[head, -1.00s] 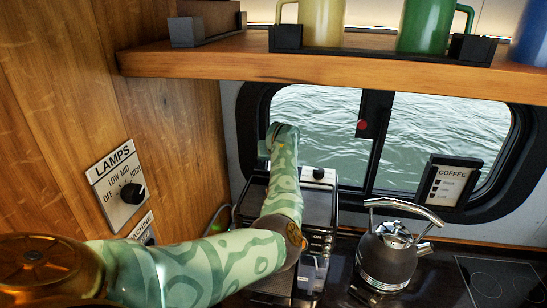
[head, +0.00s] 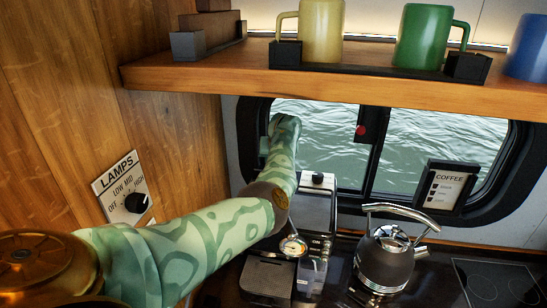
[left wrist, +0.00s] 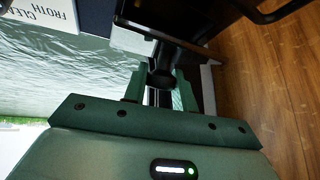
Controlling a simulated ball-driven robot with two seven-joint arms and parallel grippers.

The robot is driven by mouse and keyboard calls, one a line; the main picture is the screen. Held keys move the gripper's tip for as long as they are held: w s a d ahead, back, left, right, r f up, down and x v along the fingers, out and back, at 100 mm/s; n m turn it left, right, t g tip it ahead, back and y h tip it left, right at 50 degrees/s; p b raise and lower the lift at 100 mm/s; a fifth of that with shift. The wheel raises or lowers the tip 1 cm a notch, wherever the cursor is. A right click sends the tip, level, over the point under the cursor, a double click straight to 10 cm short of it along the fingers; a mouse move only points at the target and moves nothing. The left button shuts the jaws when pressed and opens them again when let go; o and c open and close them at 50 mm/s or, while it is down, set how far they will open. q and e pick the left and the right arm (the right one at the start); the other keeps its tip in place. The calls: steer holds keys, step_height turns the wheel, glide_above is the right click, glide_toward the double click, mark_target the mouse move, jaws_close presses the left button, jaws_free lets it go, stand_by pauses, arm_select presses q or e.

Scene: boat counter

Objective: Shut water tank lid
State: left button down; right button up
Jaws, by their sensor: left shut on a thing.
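The coffee machine (head: 318,215) stands on the counter below the window, partly covered by my left arm. My left arm reaches over it, and its far end is at the machine's back left; the gripper itself is hidden in the head view. In the left wrist view my left gripper (left wrist: 163,85) has its green fingers closed about a small dark rounded part (left wrist: 161,76), which looks like the knob of the water tank lid. A dark flat panel (left wrist: 165,18) lies just beyond the fingers. Whether this panel is the lid, and its angle, I cannot tell.
A kettle (head: 385,258) stands right of the machine, near a hob (head: 498,283). A wooden shelf (head: 330,82) with mugs hangs above. A wood wall with a lamps dial (head: 128,200) is on the left. A coffee sign (head: 447,185) stands at the window.

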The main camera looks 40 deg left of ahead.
arm_select(q)
steer(key=c, duration=1.1)
jaws_free()
steer(key=v, duration=1.2)
steer(key=shift+b, duration=0.35)
steer(key=shift+f, duration=0.1)
